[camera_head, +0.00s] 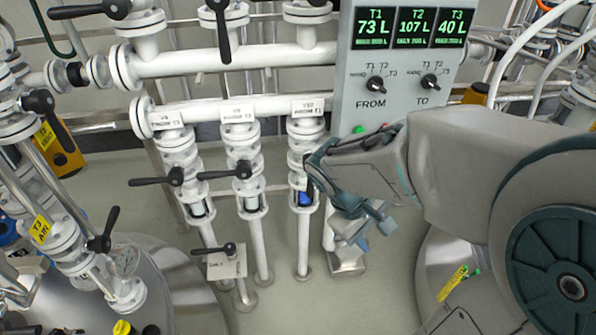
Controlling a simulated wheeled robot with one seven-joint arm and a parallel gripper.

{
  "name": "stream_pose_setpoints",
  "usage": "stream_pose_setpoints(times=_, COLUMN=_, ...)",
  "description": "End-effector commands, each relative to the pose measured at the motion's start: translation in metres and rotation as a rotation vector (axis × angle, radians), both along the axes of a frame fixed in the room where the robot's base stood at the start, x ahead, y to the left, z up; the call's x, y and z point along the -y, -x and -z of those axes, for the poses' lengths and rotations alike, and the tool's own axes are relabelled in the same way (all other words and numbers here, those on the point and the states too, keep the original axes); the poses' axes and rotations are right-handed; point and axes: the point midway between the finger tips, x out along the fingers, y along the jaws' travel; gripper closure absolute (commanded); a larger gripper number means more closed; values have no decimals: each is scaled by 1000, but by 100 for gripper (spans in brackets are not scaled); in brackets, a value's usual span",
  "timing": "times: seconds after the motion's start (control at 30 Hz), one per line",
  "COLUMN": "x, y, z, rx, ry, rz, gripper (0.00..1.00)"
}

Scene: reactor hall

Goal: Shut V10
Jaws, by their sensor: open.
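V10 (304,133) is the right-hand one of three white valve branches hanging from the lower header pipe, with a tag that seems to read V10 FROM T1. Its body is upright, and a sight glass (305,198) below it shows blue. No V10 handle can be made out; my arm covers the area just right of the valve. My gripper (363,226) is open, pointing down to the lower right of V10's sight glass. Its wrist is close to the valve. I cannot tell whether it touches anything.
Two neighbouring valves have black handles (155,180) and (224,173) pointing left. A control panel (362,98) reads T1 73 L, T2 107 L, T3 40 L. A small handle (228,249) sits lower left. Tanks stand at both sides; pale floor shows between the pipes.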

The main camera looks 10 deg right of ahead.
Motion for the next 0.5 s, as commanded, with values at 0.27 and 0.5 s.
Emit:
stream_pose_setpoints(times=0.27, x=14, y=-73, z=81, rx=-258, ry=507, rz=-483, gripper=60)
stream_pose_setpoints(times=0.5, x=-27, y=-155, z=137, rx=-383, ry=967, rz=-924, gripper=60)
